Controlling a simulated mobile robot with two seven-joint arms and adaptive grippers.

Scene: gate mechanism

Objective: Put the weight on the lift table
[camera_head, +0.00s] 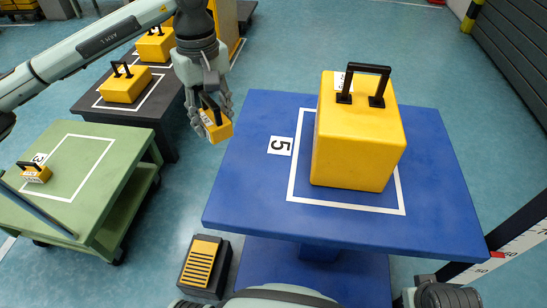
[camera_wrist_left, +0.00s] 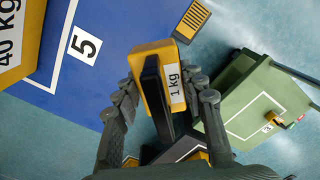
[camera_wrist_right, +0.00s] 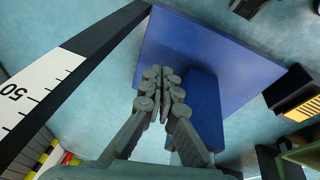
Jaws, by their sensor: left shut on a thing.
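My left gripper (camera_head: 212,104) is shut on a small yellow weight (camera_head: 218,127) with a dark handle. The left wrist view shows its label "1 kg" (camera_wrist_left: 175,84) and my left gripper (camera_wrist_left: 165,88) around the handle. It hangs in the air just left of the blue lift table (camera_head: 250,190), near its back left corner. On the table a large yellow weight (camera_head: 355,140) with a black handle stands in the white outline; the left wrist view labels it "40 kg" (camera_wrist_left: 10,38). My right gripper (camera_wrist_right: 165,75) is empty, its fingers together, below the blue tabletop (camera_wrist_right: 200,45).
A green cart (camera_head: 118,165) at left bears another small yellow weight (camera_head: 36,173). A dark table (camera_head: 140,110) behind it bears several yellow weights. A yellow-and-black pedal (camera_head: 203,267) lies on the floor. A scale post (camera_head: 520,240) stands at right. The lift table's left strip is clear.

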